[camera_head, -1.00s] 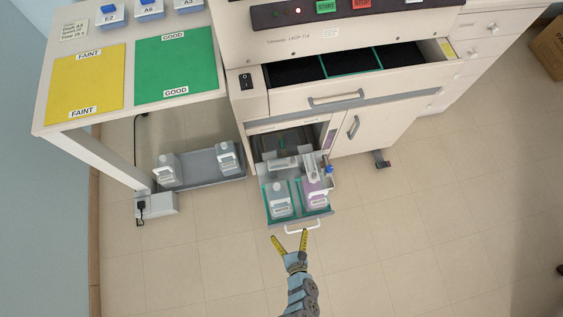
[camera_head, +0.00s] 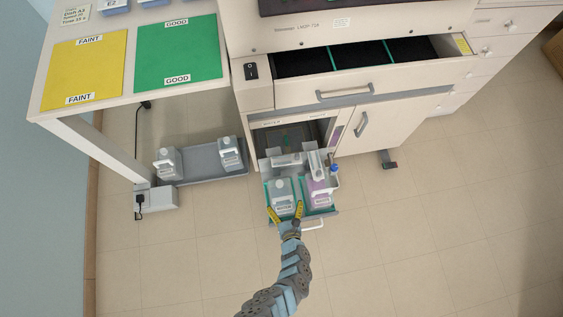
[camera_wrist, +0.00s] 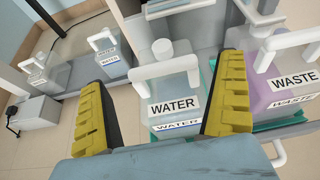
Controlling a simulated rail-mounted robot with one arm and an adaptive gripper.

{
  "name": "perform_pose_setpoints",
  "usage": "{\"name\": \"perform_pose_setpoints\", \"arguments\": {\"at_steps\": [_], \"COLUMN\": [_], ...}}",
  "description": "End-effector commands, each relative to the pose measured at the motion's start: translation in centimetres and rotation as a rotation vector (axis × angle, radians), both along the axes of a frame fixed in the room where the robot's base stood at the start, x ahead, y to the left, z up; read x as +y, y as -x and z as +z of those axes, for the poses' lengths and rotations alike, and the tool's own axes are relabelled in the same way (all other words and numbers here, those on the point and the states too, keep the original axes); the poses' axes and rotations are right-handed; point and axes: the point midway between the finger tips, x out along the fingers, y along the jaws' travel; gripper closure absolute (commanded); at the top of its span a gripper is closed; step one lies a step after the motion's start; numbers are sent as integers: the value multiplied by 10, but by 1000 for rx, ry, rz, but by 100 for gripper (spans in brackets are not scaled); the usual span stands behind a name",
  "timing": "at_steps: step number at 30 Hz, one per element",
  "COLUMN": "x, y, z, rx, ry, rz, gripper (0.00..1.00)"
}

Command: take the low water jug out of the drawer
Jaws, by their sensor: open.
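The water jug (camera_head: 281,194) is a pale, see-through jug in the left half of the open low drawer (camera_head: 328,213). In the wrist view the jug (camera_wrist: 172,88) shows a WATER label, a white handle and a round cap. My gripper (camera_head: 286,209) is open at the drawer's front edge, just in front of the water jug. In the wrist view its yellow ribbed fingers (camera_wrist: 165,100) stand apart to the left and right of the jug's label, with nothing held. I cannot tell whether they touch the jug.
A waste jug (camera_head: 319,190) with pinkish liquid stands right of the water jug. The drawer handle (camera_head: 314,225) is just right of my gripper. More jugs (camera_head: 168,163) stand in a grey tray (camera_head: 203,173) on the left floor. An upper drawer (camera_head: 360,85) is open above.

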Motion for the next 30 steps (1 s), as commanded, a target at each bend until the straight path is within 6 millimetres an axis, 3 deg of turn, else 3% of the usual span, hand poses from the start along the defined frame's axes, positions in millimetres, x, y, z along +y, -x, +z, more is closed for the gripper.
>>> {"name": "perform_pose_setpoints", "arguments": {"at_steps": [10, 18, 24, 30], "x": [7, 9, 9, 9], "y": [-37, -41, -41, -41], "z": [-22, -21, -21, -21], "rx": [-4, -1, -1, -1], "ry": [1, 1, 1, 1], "rz": [1, 0, 0, 0], "gripper": [0, 0, 51, 53]}}
